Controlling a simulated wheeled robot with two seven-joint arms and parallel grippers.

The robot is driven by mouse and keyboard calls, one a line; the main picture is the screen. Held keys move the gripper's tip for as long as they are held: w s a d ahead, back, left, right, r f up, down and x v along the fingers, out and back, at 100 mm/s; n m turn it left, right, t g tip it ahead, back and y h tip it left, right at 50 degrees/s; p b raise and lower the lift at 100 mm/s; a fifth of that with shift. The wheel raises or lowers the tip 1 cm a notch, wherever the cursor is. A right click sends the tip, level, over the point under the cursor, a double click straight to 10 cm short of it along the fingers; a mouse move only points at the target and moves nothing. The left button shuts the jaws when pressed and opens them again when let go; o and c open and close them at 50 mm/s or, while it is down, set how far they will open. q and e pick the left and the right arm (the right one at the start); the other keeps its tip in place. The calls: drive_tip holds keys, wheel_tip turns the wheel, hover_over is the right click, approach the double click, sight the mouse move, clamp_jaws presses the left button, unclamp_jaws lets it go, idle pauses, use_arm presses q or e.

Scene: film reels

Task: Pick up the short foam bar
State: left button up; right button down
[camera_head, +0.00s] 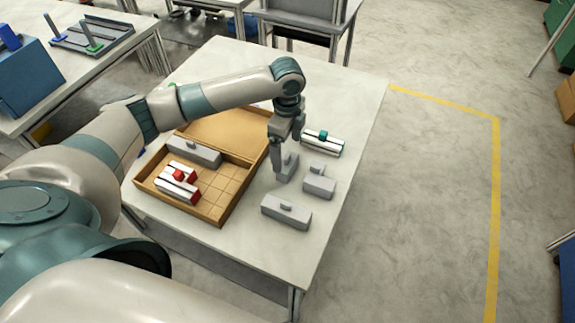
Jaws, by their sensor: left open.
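My left gripper (286,150) is open and points down over the right part of the table. A small grey block (287,168) stands right below it, partly hidden by a finger; I cannot tell whether they touch. Another long grey bar (193,151) lies in the wooden tray (228,205). Which one is the short bar is hard to tell; the block below the gripper looks shortest. My right gripper is not in view.
The tray also holds a white and red piece (178,183). A white, black and teal piece (322,142) lies behind the grey blocks. The white table's (345,110) right edge strip is clear.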

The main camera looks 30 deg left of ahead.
sight(287, 157)
use_arm(q)
drive_tip(key=shift+s+d+f+p, duration=0.1)
drive_tip(key=shift+s+f+p, duration=0.05)
drive_tip(key=shift+f+p, duration=0.4)
wheel_tip(287, 157, down, 3)
drive_tip(key=shift+s+d+f+p, duration=0.1)
drive_tip(key=shift+s+p, duration=0.05)
drive_tip(key=shift+p, duration=0.45)
drive_tip(key=shift+f, duration=0.4)
drive_tip(key=c, duration=1.1)
